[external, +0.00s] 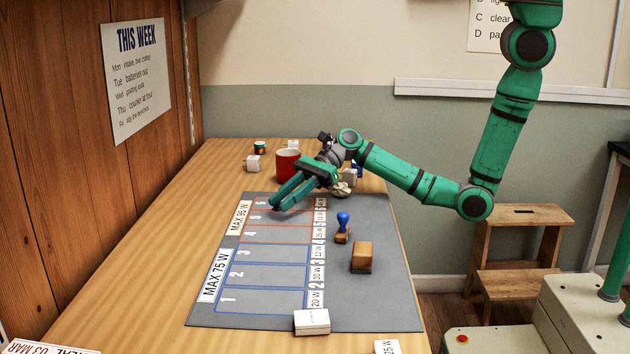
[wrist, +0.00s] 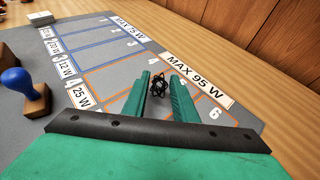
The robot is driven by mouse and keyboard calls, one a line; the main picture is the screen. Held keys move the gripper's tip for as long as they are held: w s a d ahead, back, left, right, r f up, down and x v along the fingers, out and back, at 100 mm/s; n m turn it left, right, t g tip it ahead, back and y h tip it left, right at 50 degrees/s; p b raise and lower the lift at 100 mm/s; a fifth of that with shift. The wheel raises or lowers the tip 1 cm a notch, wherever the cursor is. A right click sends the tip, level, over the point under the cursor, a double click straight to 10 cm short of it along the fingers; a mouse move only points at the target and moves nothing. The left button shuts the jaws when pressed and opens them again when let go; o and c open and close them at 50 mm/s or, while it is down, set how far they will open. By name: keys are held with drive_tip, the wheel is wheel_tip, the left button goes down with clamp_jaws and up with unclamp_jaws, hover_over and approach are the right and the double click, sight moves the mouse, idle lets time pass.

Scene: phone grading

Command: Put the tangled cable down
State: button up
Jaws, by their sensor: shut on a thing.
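A small black tangled cable (wrist: 159,86) is between the two green fingers of my gripper (wrist: 165,88) in the wrist view. My gripper is shut on it, above the orange-lined part of the mat by the "MAX 95 W" label. In the external view my gripper (external: 274,200) reaches over the far end of the grey mat (external: 375,300), and the cable cannot be made out there. The mat has numbered cells, blue-lined for "MAX 75 W" and orange-lined for "MAX 95 W". How high the cable is above the mat is hard to tell.
A blue-handled stamp (external: 343,225) and a wooden block (external: 361,257) stand on the mat's right side. A white box (external: 311,321) is at its near edge. A red mug (external: 287,163) and small items stand beyond the mat. The blue cells look empty.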

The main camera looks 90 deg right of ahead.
drive_tip(key=shift+f, duration=1.1)
drive_tip(key=shift+f, duration=0.15)
drive_tip(key=o, duration=1)
drive_tip(key=shift+r, duration=0.2)
drive_tip(key=v, duration=1.2)
